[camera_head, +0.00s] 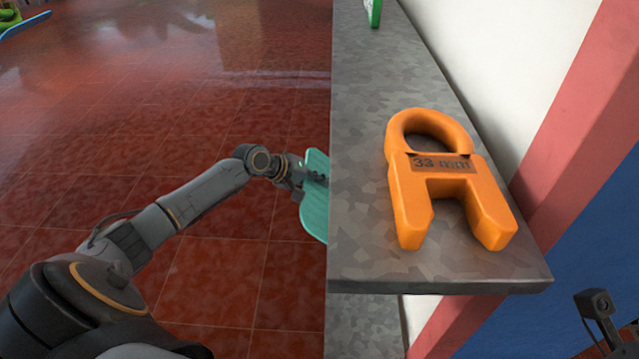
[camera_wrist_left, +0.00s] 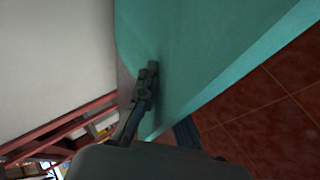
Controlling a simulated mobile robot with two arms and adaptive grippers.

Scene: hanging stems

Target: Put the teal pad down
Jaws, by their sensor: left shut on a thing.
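The teal pad (camera_head: 314,216) is at the left edge of the grey shelf in the head view, over the floor side. The shelf hides its right part. My left gripper (camera_head: 316,178) is shut on the pad and reaches it from the left. In the left wrist view the teal pad (camera_wrist_left: 210,50) fills much of the upper picture, close to the camera and tilted. A dark finger of the left gripper (camera_wrist_left: 150,82) lies against its face.
An orange block marked 33 mm (camera_head: 440,180) lies on the grey shelf (camera_head: 375,240). A small green thing (camera_head: 374,12) is at the shelf's far end. Bare shelf shows left of the block. Red tiled floor (camera_head: 200,110) is open at left. A white wall (camera_head: 510,60) bounds the right.

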